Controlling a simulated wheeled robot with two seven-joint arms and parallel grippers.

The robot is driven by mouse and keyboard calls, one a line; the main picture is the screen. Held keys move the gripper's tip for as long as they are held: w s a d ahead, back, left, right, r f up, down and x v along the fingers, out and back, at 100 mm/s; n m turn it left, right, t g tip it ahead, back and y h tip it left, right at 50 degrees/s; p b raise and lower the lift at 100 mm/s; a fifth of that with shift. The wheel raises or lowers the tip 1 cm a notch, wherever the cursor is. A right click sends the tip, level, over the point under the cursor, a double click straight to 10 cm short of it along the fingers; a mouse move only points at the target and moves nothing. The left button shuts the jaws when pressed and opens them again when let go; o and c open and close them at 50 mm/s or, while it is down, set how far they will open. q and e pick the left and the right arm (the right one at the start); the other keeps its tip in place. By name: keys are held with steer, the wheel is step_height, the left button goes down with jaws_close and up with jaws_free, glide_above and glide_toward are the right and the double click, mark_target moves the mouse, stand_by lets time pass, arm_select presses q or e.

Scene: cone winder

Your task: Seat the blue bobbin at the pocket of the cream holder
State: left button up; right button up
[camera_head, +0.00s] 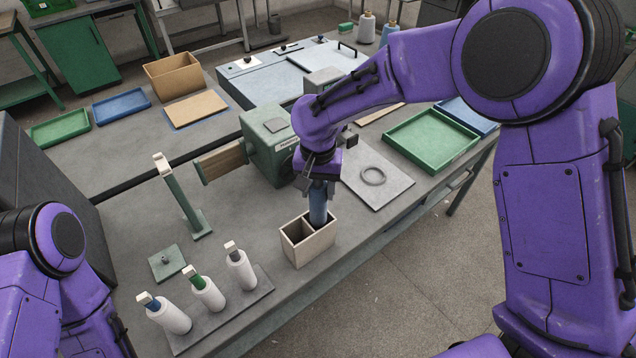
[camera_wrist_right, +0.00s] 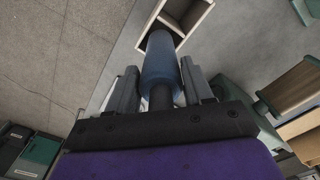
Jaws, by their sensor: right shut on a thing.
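The blue bobbin (camera_head: 318,207) is upright in my right gripper (camera_head: 321,184), which is shut on its upper part. Its lower end is at the mouth of the right-hand pocket of the cream holder (camera_head: 316,247); how deep it reaches I cannot tell. The holder is an open box with two compartments, and the left one looks empty. In the right wrist view the blue bobbin (camera_wrist_right: 160,62) lies between the fingers of the right gripper (camera_wrist_right: 164,92), its far end against the view of the holder rim (camera_wrist_right: 197,19). My left gripper is out of view.
A grey board with several white bobbins (camera_head: 209,295) stands left of the holder. A green post (camera_head: 184,200) and a green machine (camera_head: 266,150) are behind. A grey plate with a ring (camera_head: 373,176) and a green tray (camera_head: 432,140) lie to the right. The table's front edge is close.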

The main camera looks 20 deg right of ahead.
mark_target(318, 205)
steer(key=shift+f, duration=1.1)
steer(key=shift+f+b, duration=0.6)
steer(key=shift+f, duration=1.45)
steer(key=o, duration=1)
steer(key=shift+r, duration=0.35)
step_height(318, 205, up, 10)
steer(key=shift+f+b, duration=0.1)
steer(key=shift+b, duration=0.8)
steer(key=shift+s, duration=0.1)
